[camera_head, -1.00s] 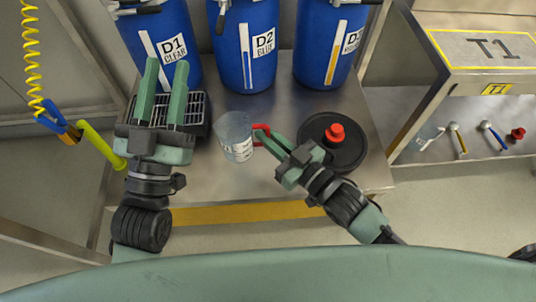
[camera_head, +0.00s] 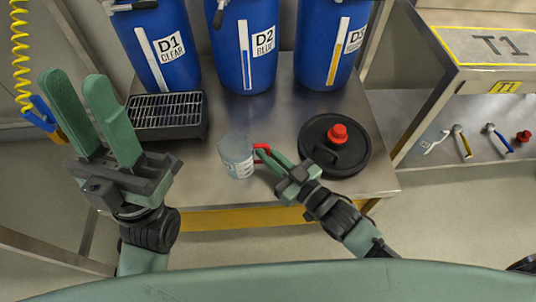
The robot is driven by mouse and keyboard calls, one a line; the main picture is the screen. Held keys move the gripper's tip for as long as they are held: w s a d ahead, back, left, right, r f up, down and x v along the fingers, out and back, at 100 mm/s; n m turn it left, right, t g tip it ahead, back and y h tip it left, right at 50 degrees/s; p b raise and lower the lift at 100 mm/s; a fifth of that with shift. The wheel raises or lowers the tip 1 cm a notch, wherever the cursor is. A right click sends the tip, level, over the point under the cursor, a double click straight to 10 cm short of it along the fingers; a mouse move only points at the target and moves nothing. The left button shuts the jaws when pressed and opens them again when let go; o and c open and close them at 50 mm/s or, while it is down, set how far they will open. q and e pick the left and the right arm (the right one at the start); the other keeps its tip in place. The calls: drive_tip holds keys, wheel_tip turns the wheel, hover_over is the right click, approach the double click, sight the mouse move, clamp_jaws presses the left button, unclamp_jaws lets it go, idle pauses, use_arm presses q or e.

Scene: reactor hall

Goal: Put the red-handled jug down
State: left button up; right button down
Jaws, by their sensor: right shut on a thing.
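The red-handled jug (camera_head: 236,156) is a clear measuring jug with a red handle (camera_head: 261,152). It is upright at the middle of the steel table (camera_head: 226,194), towards the front. Whether its base touches the table I cannot tell. My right gripper (camera_head: 268,156) is shut on the jug's handle from the right. My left gripper (camera_head: 88,115) is open and empty, raised near the table's left edge, with its fingers pointing up and away.
Blue drums D1 (camera_head: 153,50), D2 (camera_head: 245,45) and D3 (camera_head: 325,45) stand along the back. A black grated tray (camera_head: 168,125) is at the table's left. A black lid with a red knob (camera_head: 335,155) lies right of the jug. Bench T1 (camera_head: 480,50) is at the right.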

drive_tip(key=shift+f, duration=0.1)
drive_tip(key=c, duration=1.5)
unclamp_jaws()
